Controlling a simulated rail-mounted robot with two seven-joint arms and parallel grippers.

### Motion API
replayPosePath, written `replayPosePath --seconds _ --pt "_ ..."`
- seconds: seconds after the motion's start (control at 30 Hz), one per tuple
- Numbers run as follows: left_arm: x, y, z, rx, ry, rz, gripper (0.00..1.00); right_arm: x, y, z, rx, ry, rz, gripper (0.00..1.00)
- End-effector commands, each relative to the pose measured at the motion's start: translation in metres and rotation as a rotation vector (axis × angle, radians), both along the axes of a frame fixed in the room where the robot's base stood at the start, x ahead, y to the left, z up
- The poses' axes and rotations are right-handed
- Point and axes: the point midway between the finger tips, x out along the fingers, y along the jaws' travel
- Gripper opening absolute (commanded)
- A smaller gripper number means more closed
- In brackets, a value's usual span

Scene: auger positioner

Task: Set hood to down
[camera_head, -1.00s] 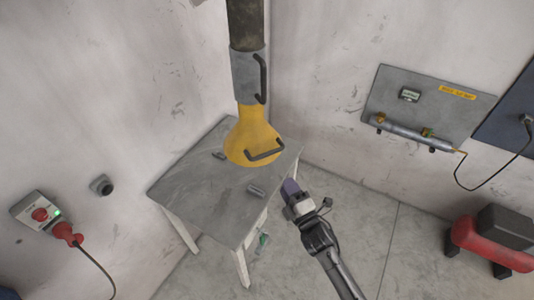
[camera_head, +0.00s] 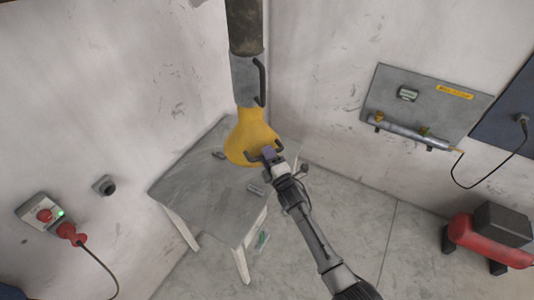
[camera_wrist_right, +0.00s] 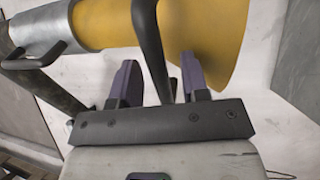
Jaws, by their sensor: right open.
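The yellow hood (camera_head: 250,132) hangs from a grey duct sleeve (camera_head: 244,80) above the grey table, and a dark handle (camera_head: 256,158) sits on its lower front. My right gripper (camera_head: 268,153) is at this handle, in front of the hood. In the right wrist view my right gripper (camera_wrist_right: 160,85) is open. The dark handle (camera_wrist_right: 150,45) of the yellow hood (camera_wrist_right: 205,35) passes between its two purple fingers, with gaps beside it. Whether a finger touches the handle cannot be told. My left gripper is not in view.
The grey table (camera_head: 190,185) below carries small metal pieces (camera_head: 256,190). A red-and-grey switch box (camera_head: 42,213) is on the left wall. A panel with a metal cylinder (camera_head: 405,130) is on the right wall. A red machine (camera_head: 485,240) stands on the floor at right.

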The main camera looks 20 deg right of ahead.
Motion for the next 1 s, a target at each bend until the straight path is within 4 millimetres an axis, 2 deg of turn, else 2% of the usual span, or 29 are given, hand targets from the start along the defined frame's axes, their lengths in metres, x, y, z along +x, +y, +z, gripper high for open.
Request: replayPosePath --seconds 0.47,0.9,1.0 --pt "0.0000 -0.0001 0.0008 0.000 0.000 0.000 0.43 0.0071 0.0010 0.0013 0.000 0.000 0.000 0.42" --pt "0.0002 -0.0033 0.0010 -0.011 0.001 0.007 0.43 0.0069 0.0010 0.0013 0.000 0.000 0.000 0.00" --pt "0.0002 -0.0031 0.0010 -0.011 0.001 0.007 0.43 0.0069 0.0009 0.0013 0.000 0.000 0.000 0.00"
